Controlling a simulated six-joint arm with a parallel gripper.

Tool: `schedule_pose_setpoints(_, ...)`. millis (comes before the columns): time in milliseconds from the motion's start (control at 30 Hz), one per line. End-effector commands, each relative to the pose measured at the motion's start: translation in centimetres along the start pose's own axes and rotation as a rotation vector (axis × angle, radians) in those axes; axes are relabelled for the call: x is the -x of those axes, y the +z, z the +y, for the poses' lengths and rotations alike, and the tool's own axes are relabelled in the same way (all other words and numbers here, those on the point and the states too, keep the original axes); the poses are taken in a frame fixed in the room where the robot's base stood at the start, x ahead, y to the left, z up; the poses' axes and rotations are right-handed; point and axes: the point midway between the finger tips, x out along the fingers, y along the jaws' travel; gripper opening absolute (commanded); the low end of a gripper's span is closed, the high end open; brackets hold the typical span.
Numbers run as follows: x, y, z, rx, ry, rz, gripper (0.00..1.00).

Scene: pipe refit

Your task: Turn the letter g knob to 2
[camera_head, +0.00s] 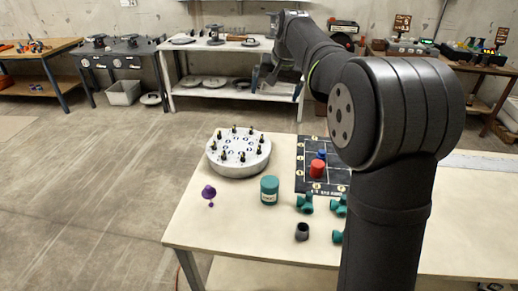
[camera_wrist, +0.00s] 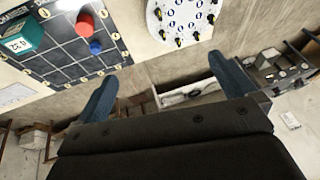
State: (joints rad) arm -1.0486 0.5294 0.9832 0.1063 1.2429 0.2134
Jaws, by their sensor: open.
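A round pale grey dial unit (camera_head: 240,166) stands on the near table, left of centre in the head view. Several small black knobs with yellowish parts stand in a ring on its top, among blue-and-white round marks. Part of it also shows at the top of the wrist view (camera_wrist: 181,8). The letters and numbers are too small to read, so I cannot tell which knob is g or where it points. My gripper (camera_head: 279,84) is up in the air beyond the dial unit and apart from it. Its two fingers (camera_wrist: 166,82) are spread and empty.
Right of the dial unit is a dark grid board (camera_head: 308,185) with a red cylinder (camera_head: 317,170) and a blue piece (camera_head: 321,155). A teal jar (camera_head: 269,191), a purple piece (camera_head: 209,193), teal fittings (camera_head: 305,204) and a dark cup (camera_head: 302,232) stand nearer. Benches line the back wall.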

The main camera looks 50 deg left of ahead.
Motion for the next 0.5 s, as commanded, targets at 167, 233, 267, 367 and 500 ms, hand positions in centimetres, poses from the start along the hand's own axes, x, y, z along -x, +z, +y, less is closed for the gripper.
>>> schedule_pose_setpoints(167, 1.0, 0.0, 0.0, 0.0, 0.0, 0.001, 1.0)
schedule_pose_setpoints(233, 1.0, 0.0, 0.0, 0.0, 0.0, 0.0, 1.0)
schedule_pose_setpoints(267, 1.0, 0.0, 0.0, 0.0, 0.0, 0.0, 1.0)
schedule_pose_setpoints(367, 1.0, 0.0, 0.0, 0.0, 0.0, 0.0, 1.0)
schedule_pose_setpoints(500, -0.5, 0.0, -0.2, -0.002, 0.017, -0.003, 0.74)
